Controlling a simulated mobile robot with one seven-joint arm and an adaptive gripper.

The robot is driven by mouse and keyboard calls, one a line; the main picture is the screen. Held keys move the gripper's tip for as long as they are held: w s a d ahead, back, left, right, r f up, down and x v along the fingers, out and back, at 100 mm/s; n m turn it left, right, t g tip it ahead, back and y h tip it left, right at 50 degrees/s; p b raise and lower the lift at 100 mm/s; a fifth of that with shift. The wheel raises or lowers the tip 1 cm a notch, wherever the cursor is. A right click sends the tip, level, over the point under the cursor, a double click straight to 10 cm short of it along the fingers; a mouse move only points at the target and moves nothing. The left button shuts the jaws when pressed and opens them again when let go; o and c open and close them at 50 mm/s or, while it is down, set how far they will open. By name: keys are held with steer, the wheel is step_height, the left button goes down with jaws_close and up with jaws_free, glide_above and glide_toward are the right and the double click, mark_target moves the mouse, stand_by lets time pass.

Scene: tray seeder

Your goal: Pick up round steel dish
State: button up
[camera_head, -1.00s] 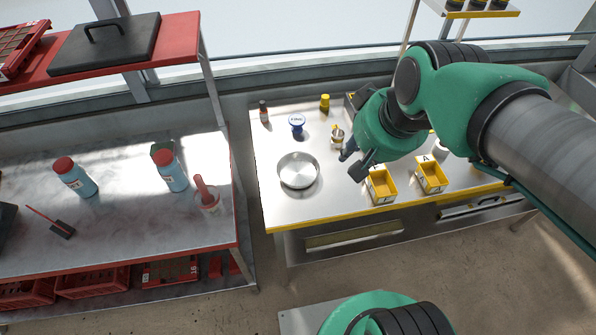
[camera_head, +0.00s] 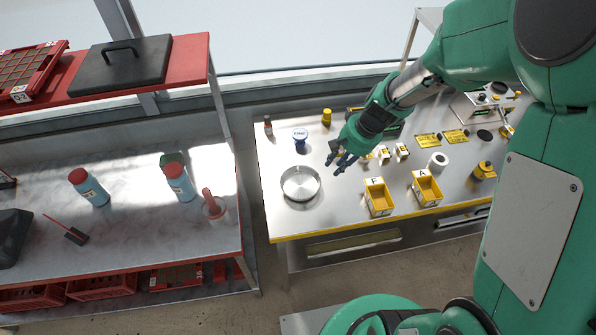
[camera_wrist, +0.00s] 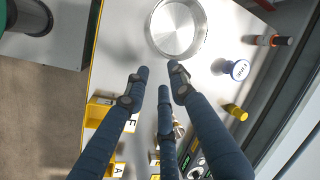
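The round steel dish (camera_head: 301,184) sits upright and empty on the steel table, toward its left side. In the wrist view the dish (camera_wrist: 176,27) is at the top, just beyond my fingertips. My gripper (camera_head: 342,165) is to the right of the dish and above the table, apart from it. Its three dark fingers (camera_wrist: 154,82) are spread, with nothing between them.
Yellow bins F (camera_head: 379,198) and A (camera_head: 426,188) stand to the right of the dish. The table around the dish's front is clear.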

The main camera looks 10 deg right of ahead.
steer(key=shift+w+d+f, duration=0.2)
steer(key=shift+f, duration=0.6)
steer(key=shift+f, duration=0.1)
steer(key=b+x, duration=0.1)
steer(key=x, duration=0.7)
steer(key=shift+a+f+b, duration=0.15)
steer(key=shift+f+b, duration=0.05)
steer(key=shift+b, duration=0.15)
steer(key=shift+b+x, duration=0.8)
steer(key=shift+x, duration=1.8)
steer(key=shift+s+a+r, duration=0.1)
steer(key=shift+a, duration=0.05)
steer(key=shift+c, duration=0.3)
jaws_close()
